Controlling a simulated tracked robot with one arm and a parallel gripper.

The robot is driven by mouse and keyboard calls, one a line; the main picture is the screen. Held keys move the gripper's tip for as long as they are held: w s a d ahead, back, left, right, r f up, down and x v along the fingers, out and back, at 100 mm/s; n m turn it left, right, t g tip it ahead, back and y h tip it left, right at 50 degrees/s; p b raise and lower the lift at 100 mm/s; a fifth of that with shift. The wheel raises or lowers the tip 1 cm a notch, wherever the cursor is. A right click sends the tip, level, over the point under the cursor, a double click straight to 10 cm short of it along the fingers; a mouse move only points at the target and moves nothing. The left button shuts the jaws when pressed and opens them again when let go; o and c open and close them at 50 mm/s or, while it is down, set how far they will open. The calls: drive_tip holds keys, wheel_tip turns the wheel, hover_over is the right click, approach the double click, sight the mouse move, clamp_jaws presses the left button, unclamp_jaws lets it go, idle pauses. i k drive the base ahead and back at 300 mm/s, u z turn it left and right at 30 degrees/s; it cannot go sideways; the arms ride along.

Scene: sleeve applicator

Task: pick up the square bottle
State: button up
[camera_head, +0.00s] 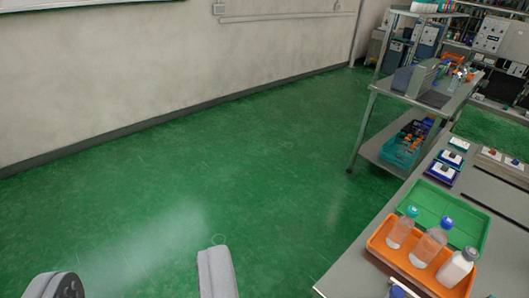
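I cannot tell at this size which one is square. My gripper (136,278) shows at the bottom left, its two grey fingers wide apart with only floor between them. It is open, empty and well to the left of the bottles.
A green tray (447,207) lies behind the orange one on a steel bench (345,274). Small blue and white boxes (441,172) sit farther back. A steel shelf cart (364,146) stands behind the bench's left side. The green floor (200,190) left of the bench is clear up to the wall.

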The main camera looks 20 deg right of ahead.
sight(461, 263)
drive_tip(key=z, duration=0.55)
drive_tip(key=i, duration=1)
drive_tip(key=z, duration=0.85)
drive_tip(key=i, duration=0.35)
drive_tip(key=z, duration=0.2)
drive_tip(key=k, duration=0.9)
drive_tip(key=z, duration=0.2)
drive_tip(key=i, duration=0.9)
drive_tip(key=u, duration=0.1)
